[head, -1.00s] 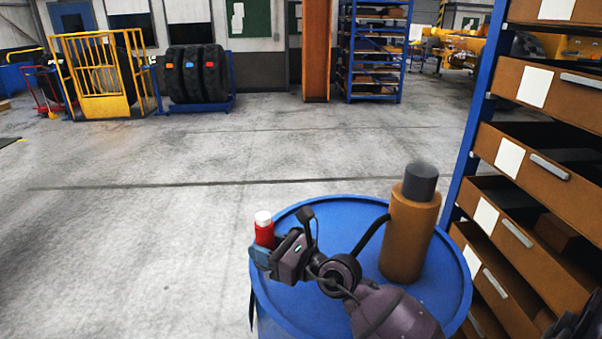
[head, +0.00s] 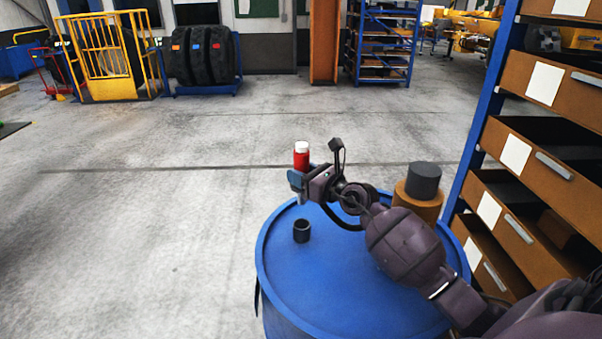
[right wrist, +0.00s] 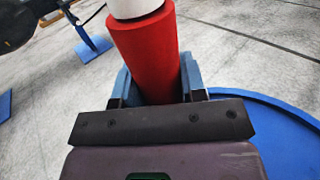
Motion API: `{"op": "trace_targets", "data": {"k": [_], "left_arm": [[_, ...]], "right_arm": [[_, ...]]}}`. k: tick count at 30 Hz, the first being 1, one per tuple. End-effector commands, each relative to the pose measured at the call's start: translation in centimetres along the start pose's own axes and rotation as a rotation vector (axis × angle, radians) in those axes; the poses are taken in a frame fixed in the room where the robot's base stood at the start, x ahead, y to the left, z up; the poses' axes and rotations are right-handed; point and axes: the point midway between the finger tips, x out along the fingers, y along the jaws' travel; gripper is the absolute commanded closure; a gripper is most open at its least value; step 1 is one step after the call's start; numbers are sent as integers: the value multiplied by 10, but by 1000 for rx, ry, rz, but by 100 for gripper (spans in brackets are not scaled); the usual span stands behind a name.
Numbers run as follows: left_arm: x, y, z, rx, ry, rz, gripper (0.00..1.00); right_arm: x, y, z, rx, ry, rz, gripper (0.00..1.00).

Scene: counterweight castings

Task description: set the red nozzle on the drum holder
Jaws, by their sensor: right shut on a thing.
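The red nozzle (head: 301,160) with a white tip is held upright in my right gripper (head: 299,178), above the far left part of the blue drum (head: 340,290). In the right wrist view the red nozzle (right wrist: 147,50) sits between the two blue fingers of my right gripper (right wrist: 155,85), which are shut on it. The drum holder, a small dark open cup (head: 302,231), stands on the drum top below the nozzle, apart from it. My left gripper is not in view.
A shelf with brown drawers (head: 540,150) stands close on the right. Open floor (head: 150,230) lies to the left.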

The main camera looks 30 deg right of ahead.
Motion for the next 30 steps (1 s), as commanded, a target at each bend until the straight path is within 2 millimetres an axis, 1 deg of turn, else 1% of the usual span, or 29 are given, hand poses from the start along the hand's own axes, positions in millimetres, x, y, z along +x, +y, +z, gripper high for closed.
{"op": "trace_targets", "data": {"k": [2, 8, 20, 24, 30], "left_arm": [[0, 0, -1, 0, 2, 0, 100], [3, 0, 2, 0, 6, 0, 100], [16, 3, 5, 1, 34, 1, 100], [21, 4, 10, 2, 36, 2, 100], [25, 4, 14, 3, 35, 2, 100]], "right_arm": [[0, 0, 2, -1, -4, -2, 79], [0, 0, -5, -2, -4, -1, 79], [-1, 0, -35, -1, -2, -2, 79], [-1, 0, -45, -1, -3, -2, 79], [-1, 0, -55, 0, -3, -1, 79]]}}
